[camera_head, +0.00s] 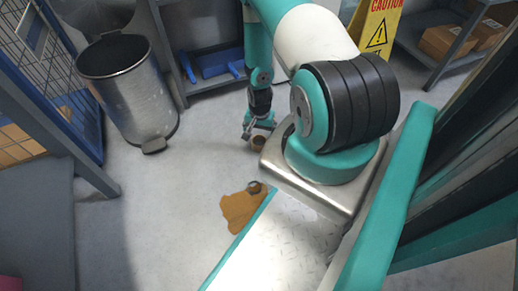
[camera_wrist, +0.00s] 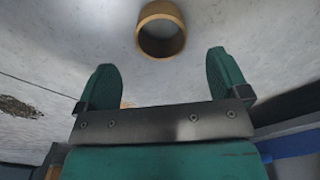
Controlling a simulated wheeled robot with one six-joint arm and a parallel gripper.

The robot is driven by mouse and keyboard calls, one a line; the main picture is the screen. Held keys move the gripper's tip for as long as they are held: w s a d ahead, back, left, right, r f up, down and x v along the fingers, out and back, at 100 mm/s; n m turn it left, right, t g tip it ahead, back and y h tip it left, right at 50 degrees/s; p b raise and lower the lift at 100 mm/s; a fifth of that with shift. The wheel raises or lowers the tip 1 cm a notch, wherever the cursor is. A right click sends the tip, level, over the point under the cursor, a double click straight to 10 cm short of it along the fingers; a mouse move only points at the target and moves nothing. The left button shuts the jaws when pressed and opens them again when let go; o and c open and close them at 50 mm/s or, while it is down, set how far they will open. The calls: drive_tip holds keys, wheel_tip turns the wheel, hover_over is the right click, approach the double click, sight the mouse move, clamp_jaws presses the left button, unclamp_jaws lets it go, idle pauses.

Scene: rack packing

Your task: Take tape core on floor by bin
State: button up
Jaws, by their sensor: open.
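A brown ring-shaped tape core (camera_head: 258,143) is on the grey floor, to the right of the metal bin (camera_head: 135,95). It also shows at the top middle of the wrist view (camera_wrist: 161,46), with its round opening facing the camera. My gripper (camera_head: 259,127) is low over the floor, close to the core. In the wrist view my gripper (camera_wrist: 161,62) has its two green fingers wide apart and nothing between them. The core lies just beyond the fingertips, roughly centred between them. I cannot tell the exact height gap.
A brown spill (camera_head: 238,209) with a small round object (camera_head: 254,187) at its edge lies nearer my base. A shelf with a blue tray (camera_head: 215,63) stands behind. A yellow caution sign (camera_head: 376,28) is at the back. Floor left of the core is clear.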

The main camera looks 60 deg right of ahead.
sight(257, 138)
drive_tip(key=shift+w+d+f+b, duration=0.1)
drive_tip(key=shift+f+b, duration=1.25)
drive_tip(key=shift+f, duration=0.45)
drive_tip(key=shift+w+d+f+b, duration=0.1)
drive_tip(key=shift+f+b, duration=1.25)
drive_tip(key=shift+f, duration=0.4)
drive_tip(key=shift+r, duration=0.1)
drive_tip(key=shift+a, duration=0.1)
drive_tip(key=c, duration=1)
